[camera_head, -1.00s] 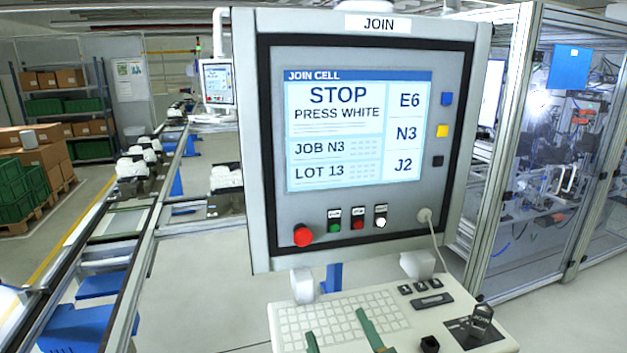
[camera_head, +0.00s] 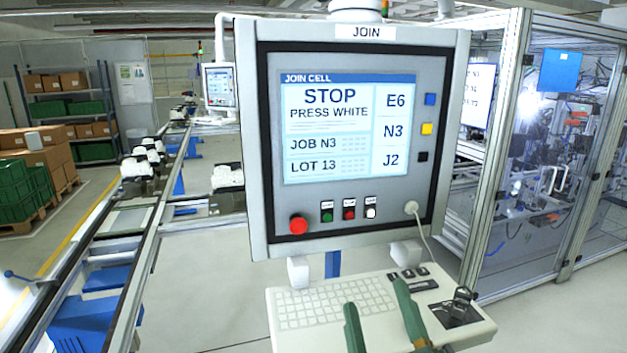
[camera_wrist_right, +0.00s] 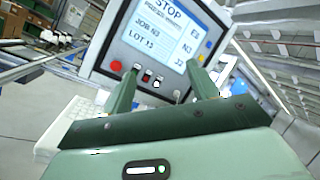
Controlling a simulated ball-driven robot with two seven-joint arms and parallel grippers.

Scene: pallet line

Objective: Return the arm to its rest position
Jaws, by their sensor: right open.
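My right gripper (camera_head: 377,296) shows at the bottom of the head view as two green fingers, apart with nothing between them. They overlap the keyboard shelf (camera_head: 300,305) below the JOIN panel (camera_head: 258,150) in the picture. In the right wrist view the same open gripper (camera_wrist_right: 163,78) points up towards the panel, with clear space between its fingers. The panel screen (camera_head: 345,130) reads STOP, PRESS WHITE. Red, green and white buttons (camera_head: 370,212) sit under the screen. My left gripper is not in view.
A conveyor line (camera_head: 150,245) with white parts runs along the left. A glazed machine cell (camera_head: 500,160) with metal posts stands at the right. Green crates (camera_head: 18,195) and a shelf rack (camera_head: 65,105) are at the far left.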

